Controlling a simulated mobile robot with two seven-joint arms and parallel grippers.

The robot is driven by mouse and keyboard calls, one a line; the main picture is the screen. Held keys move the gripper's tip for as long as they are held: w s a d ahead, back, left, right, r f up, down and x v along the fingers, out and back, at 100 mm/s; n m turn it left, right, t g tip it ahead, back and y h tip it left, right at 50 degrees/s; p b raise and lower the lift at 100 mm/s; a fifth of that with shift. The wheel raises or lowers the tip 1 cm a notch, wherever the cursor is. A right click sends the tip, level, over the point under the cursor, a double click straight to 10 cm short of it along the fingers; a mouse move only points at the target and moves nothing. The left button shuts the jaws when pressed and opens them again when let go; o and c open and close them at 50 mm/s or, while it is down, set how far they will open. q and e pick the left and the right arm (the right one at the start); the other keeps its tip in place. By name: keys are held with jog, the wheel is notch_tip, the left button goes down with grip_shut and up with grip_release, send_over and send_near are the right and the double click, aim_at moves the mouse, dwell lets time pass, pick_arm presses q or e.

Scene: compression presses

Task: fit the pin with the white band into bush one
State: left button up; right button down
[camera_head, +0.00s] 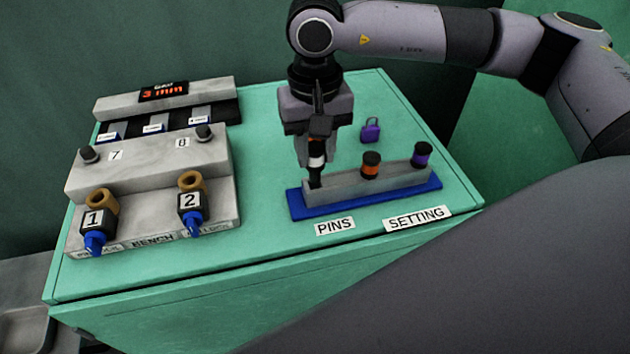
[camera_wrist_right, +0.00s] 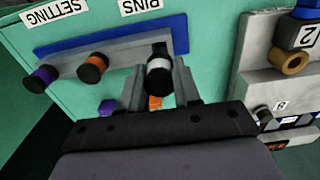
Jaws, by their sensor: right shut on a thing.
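The pin with the white band (camera_head: 316,161) is black and stands upright at the left end of the grey pin rack; it also shows in the right wrist view (camera_wrist_right: 159,75). My right gripper (camera_head: 316,150) comes down from above and is shut on this pin. The pin's lower end is at the rack, and I cannot tell whether it is still seated. Bush one (camera_head: 103,200) is a brass ring on the grey bench at the left, behind the block marked 1 with a blue tip. My left gripper is not in view.
The rack (camera_head: 340,188) on its blue base also holds an orange-banded pin (camera_head: 371,165) and a purple-banded pin (camera_head: 422,154). A purple padlock (camera_head: 370,130) lies behind it. Bush two (camera_head: 192,183) is right of bush one. A display (camera_head: 163,91) reads 3 mm. Green tabletop between bench and rack is clear.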

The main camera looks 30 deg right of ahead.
aim_at(315, 147)
jog(key=shift+r, duration=0.15)
jog(key=shift+r+p, duration=1)
jog(key=shift+r, duration=0.9)
